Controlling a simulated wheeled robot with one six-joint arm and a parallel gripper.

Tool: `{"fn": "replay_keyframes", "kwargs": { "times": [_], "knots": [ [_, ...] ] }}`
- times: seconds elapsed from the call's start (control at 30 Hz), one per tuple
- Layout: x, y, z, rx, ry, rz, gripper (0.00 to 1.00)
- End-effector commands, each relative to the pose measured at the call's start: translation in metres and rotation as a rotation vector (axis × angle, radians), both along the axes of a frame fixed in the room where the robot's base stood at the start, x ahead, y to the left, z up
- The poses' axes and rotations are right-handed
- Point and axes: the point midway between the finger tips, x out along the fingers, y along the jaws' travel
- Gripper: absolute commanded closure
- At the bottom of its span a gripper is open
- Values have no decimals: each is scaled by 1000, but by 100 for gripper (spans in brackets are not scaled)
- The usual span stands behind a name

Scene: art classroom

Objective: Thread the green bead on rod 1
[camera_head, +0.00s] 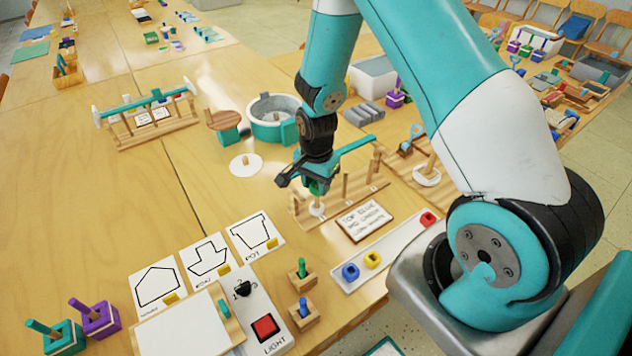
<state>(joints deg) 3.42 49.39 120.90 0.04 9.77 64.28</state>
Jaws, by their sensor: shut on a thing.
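My gripper (308,183) points down over the left end of a wooden rod stand (335,212). It is shut on the green bead (319,187), which is mostly hidden by the fingers. The bead is at or just above the leftmost rod (318,201); I cannot tell whether the rod is inside it. A pale ring or disc lies around that rod's foot. A middle rod (345,186) and a right rod (373,170) stand bare. No rod number is readable. A white bead tray (400,247) holds a blue bead (350,272), a yellow bead (373,260) and a red bead (428,219).
A text card (365,221) lies in front of the stand. Outline cards (208,262) and a switch box (262,318) are at the front.

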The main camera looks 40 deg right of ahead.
Motion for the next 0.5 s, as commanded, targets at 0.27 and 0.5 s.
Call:
{"fn": "replay_keyframes", "kwargs": {
  "times": [0.27, 0.5],
  "knots": [
    [0, 0, 0, 0, 0, 0, 85],
    [0, 0, 0, 0, 0, 0, 34]
  ]
}}
